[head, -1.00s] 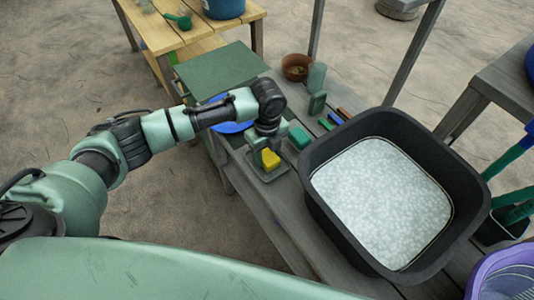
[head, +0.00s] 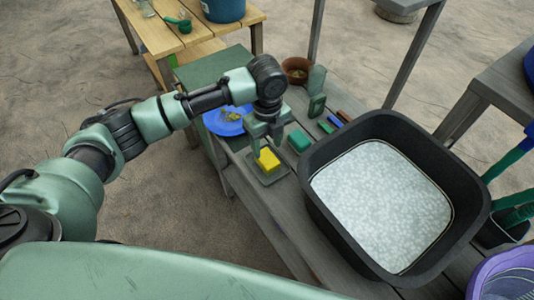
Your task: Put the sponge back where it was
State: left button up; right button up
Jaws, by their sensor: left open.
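A yellow sponge (head: 268,160) lies on a small grey-green tray (head: 272,179) on the grey wooden bench. My left gripper (head: 267,147) is just above the sponge, pointing down, with its fingers apart. It looks clear of the sponge, though a small contact at its far edge cannot be ruled out. My right gripper is not in view.
A black tub (head: 330,205) with white foam fills the bench to the right. A green block (head: 299,140) sits close by the tray. A blue plate (head: 228,121) lies to the left. A brown pot (head: 296,70) and several small blocks stand farther back.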

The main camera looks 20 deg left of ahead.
aim_at(267, 158)
pick_arm(q)
notch_tip(267, 158, up, 6)
jog(key=shift+f, duration=0.25)
jog(key=shift+f, duration=0.1)
dwell(0.4)
